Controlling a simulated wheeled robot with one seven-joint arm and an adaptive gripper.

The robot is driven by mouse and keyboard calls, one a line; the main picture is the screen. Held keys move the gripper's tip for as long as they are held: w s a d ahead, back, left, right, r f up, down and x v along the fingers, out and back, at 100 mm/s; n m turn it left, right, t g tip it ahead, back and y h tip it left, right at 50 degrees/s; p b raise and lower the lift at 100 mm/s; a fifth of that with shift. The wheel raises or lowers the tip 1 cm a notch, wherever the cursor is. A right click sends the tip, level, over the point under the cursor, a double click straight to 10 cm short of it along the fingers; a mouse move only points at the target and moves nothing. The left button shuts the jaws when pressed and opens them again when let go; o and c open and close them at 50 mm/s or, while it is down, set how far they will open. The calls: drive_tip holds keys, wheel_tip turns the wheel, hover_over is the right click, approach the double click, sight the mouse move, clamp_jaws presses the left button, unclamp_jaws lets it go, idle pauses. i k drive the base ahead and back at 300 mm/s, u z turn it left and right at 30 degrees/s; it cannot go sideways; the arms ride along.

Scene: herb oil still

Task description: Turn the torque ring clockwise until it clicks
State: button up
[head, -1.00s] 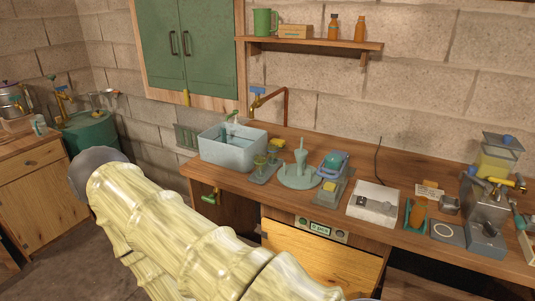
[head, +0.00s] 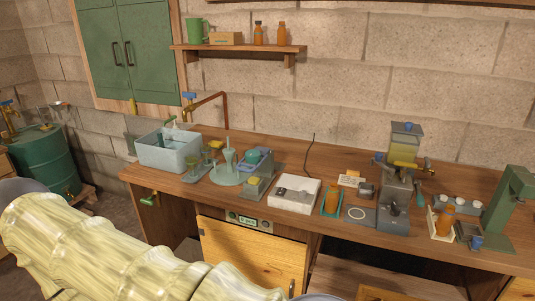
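I cannot pick out the torque ring for certain. A green upright stand (head: 507,205) with an overhanging head is at the right end of the bench, partly cut by the picture edge. An amber bottle (head: 445,218) stands just left of it in a pale holder, and a small blue piece (head: 476,242) is at its foot. A grey filling machine (head: 395,208) with yellow liquid in its top stands further left. A flat grey plate with a pale circle (head: 357,214) lies beside it. My arm in its pale yellow sleeve crosses the lower left; my gripper is out of view.
The wooden bench (head: 330,160) runs along the block wall. It carries a grey basin (head: 168,153), a white scale-like box (head: 294,193) and an amber bottle in a teal holder (head: 332,196). A green drum (head: 45,165) stands at left. A shelf (head: 240,47) hangs above.

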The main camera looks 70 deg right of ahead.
sight(253, 156)
drive_tip(key=z, duration=1.2)
